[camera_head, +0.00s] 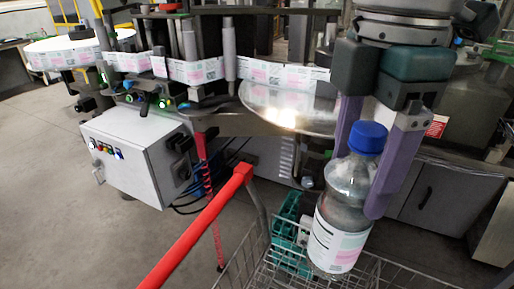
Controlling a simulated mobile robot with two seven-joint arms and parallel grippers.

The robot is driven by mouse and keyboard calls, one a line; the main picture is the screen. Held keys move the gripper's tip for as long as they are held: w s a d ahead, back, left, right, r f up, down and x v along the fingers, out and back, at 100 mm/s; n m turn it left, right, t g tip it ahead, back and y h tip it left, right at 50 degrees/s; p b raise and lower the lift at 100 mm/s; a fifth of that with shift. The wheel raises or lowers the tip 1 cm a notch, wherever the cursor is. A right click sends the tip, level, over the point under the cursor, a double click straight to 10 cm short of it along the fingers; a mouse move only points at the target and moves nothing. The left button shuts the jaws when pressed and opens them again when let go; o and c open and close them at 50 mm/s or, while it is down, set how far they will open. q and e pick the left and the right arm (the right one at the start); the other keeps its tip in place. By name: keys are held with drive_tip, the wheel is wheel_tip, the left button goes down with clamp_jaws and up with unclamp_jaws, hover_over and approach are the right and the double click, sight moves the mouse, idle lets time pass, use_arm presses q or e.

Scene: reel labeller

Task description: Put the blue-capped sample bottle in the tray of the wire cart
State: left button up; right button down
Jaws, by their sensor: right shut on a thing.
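The blue-capped sample bottle (342,205) is clear, with a white and pink label, and stands nearly upright. My right gripper (361,170) comes down from the top right. Its two purple fingers are shut on the bottle's upper part, one on each side near the cap. The bottle's lower end overlaps the wire cart (408,272) at the bottom of the view. I cannot tell whether it touches the cart. The cart's tray is not clearly seen; the bottle covers part of the basket. My left gripper is not in view.
The cart's red handle bar (200,228) crosses the lower middle. Teal items (287,228) lie in the basket left of the bottle. The reel labeller with its round metal plate (288,108) and grey control box (133,150) stands behind. Open floor lies at left.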

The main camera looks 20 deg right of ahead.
drive_tip(key=w+f+n+b, duration=0.2)
drive_tip(key=f+n+b, duration=0.4)
drive_tip(key=f+b, duration=0.5)
drive_tip(key=w+d+f+n+b, duration=0.1)
drive_tip(key=f+n+b, duration=0.6)
drive_tip(key=f, duration=1.6)
drive_tip(key=w+b, duration=0.1)
drive_tip(key=b, duration=0.4)
drive_tip(key=shift+w+d, duration=0.2)
drive_tip(key=shift+d, duration=0.05)
drive_tip(key=shift+f, duration=0.25)
unclamp_jaws()
